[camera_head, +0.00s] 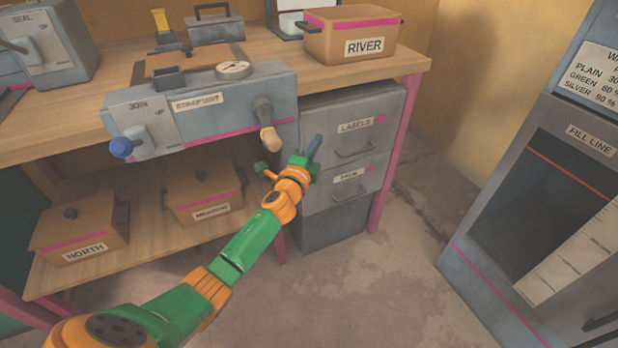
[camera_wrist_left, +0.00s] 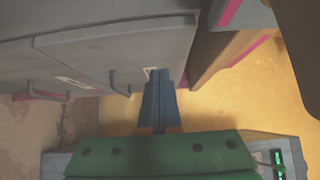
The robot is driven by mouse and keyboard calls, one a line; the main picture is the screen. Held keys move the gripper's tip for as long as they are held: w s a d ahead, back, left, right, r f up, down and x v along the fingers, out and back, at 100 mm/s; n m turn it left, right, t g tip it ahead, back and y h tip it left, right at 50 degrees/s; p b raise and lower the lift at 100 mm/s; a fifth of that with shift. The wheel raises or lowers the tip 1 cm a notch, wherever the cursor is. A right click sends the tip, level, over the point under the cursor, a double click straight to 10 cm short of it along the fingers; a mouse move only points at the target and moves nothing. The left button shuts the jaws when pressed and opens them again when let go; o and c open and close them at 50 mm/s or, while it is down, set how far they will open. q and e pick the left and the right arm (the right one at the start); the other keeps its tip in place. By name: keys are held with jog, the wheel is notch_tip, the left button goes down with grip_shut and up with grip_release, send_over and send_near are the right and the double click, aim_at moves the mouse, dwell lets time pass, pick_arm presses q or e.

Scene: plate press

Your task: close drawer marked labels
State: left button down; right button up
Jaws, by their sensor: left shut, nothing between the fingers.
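The drawer marked LABELS (camera_head: 372,136) is the upper grey drawer front under the right end of the bench, with a bar handle and a pink mark. It looks nearly flush with the drawer below; any small gap cannot be told. My left gripper (camera_head: 313,146) is shut and empty, its blue fingers in front of the left part of this drawer front. In the left wrist view the shut fingers (camera_wrist_left: 160,95) point at the LABELS drawer front (camera_wrist_left: 120,45), close to its label and handle. Whether they touch cannot be told. My right gripper is not in view.
A second drawer (camera_head: 375,181) sits directly below. A grey machine (camera_head: 215,115) with a projecting lever overhangs left of my gripper. The box marked RIVER (camera_head: 325,42) stands on the bench (camera_head: 275,55). A tall grey bin (camera_head: 500,200) stands at right, with clear floor between.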

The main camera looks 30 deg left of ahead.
pick_arm(q)
jog(key=s+d+p, duration=0.1)
jog(key=s+p, duration=0.1)
jog(key=s, duration=0.8)
jog(key=s+f+n+g, duration=0.2)
jog(key=f, duration=0.6)
jog(key=s+f+n+g, duration=0.1)
jog(key=s+f+g, duration=0.1)
jog(key=f, duration=0.5)
jog(key=s+d+f+n+g+h, duration=0.15)
jog(key=s+f+n+g, duration=0.25)
jog(key=s+f, duration=0.65)
jog(key=s+d+f+n+g, duration=0.2)
jog(key=s+f+n+g, duration=0.15)
jog(key=s+f, duration=0.75)
jog(key=s+d+f+n+g, duration=0.2)
jog(key=s+f+n+g, duration=0.3)
jog(key=s, duration=0.9)
notch_tip(320, 180, up, 21)
jog(key=s+d+m+p, duration=0.1)
jog(key=p, duration=2.1)
jog(key=shift+s+f+h, duration=0.15)
jog(key=shift+f+h, duration=0.05)
jog(key=shift+h, duration=0.15)
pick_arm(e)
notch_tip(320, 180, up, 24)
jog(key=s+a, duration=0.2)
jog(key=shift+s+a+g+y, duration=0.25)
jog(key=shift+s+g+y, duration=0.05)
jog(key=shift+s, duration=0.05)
